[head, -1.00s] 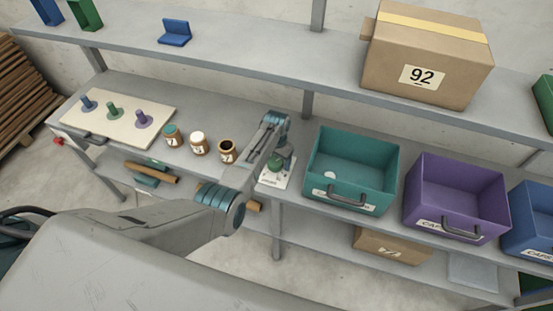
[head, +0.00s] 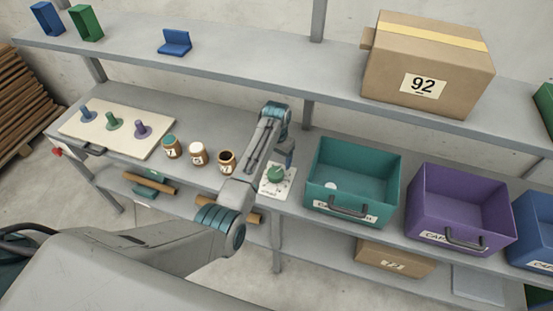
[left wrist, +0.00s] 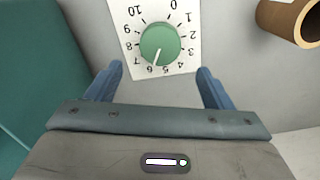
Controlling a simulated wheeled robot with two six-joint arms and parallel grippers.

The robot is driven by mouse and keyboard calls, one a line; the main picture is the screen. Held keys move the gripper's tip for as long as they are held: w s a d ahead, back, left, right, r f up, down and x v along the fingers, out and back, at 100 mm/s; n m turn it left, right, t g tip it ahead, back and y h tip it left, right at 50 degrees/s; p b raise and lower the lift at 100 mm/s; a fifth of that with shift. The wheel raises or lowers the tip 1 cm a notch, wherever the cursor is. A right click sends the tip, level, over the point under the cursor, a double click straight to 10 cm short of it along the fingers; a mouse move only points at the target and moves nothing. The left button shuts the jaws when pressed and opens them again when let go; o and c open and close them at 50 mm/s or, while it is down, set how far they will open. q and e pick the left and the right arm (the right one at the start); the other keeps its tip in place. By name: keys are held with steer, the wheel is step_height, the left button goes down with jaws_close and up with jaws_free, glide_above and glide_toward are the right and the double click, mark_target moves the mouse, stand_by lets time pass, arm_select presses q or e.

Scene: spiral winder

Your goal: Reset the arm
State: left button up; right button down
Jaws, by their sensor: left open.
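My left arm reaches from the left over the bench. My left gripper (head: 288,158) is open and empty, beside and behind the green dial knob (head: 275,174) in the head view. In the left wrist view the two blue fingers (left wrist: 160,72) are spread apart below the green knob (left wrist: 160,43), with nothing between them. The knob sits on a white plate (left wrist: 120,20) numbered 0 to 10, and its white pointer line points close to 5 to 6. My right gripper is not in view.
A teal bin (head: 385,178) stands just right of the dial and a purple bin (head: 490,185) beyond it. Three jars stand left of the dial, the nearest an open brown one (head: 227,160). A board with three pegs (head: 155,147) lies farther left. An upper shelf (head: 240,65) runs behind.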

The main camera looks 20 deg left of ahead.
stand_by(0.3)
